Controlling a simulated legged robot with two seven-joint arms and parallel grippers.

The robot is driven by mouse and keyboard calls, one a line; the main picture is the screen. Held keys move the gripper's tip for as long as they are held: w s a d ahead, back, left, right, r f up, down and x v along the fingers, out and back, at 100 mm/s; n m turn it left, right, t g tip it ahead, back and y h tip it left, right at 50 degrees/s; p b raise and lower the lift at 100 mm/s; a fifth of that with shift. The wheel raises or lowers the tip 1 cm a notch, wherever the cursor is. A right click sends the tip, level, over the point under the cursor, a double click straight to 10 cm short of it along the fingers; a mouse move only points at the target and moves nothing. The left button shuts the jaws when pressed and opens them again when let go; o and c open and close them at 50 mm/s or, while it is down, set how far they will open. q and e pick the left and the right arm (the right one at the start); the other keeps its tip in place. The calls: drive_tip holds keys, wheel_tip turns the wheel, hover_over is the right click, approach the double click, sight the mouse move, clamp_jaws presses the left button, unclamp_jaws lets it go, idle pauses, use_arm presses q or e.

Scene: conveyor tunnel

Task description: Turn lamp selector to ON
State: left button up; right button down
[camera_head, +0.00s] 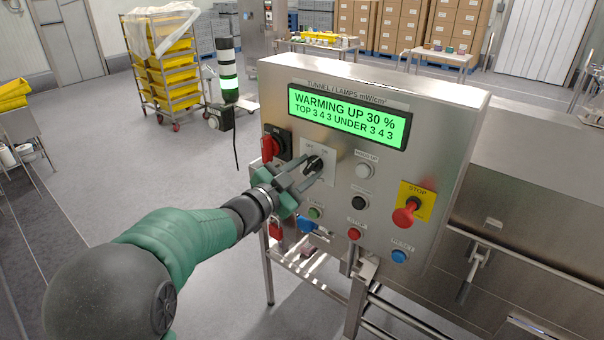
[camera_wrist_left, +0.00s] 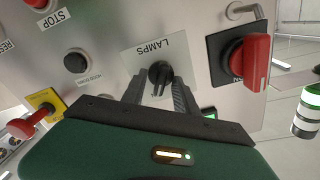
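The black lamp selector (camera_head: 314,164) sits on a pale plate marked LAMPS on the steel control panel (camera_head: 440,120). It also shows in the left wrist view (camera_wrist_left: 160,74), which is upside down, with its handle between my fingers. My left gripper (camera_head: 302,176) is at the selector, its two fingers spread on either side of the knob. In the left wrist view the left gripper (camera_wrist_left: 159,88) seems open, with slim gaps beside the knob. The ON lettering at the selector is too small or hidden to read. My right gripper is not in view.
A green display (camera_head: 345,118) reads WARMING UP 30 %. A red rotary switch (camera_head: 270,147) is left of the selector. A red stop button (camera_head: 406,213) on yellow, a black button (camera_head: 359,203) and a blue button (camera_head: 399,256) are nearby. A signal tower (camera_head: 228,75) stands left.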

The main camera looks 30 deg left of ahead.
use_arm(q)
drive_tip(key=s+a+b, duration=0.1)
drive_tip(key=s+b, duration=0.1)
drive_tip(key=s, duration=1.4)
drive_tip(key=shift+s+a+b, duration=0.2)
drive_tip(key=shift+s+b, duration=0.1)
drive_tip(key=shift+f, duration=0.1)
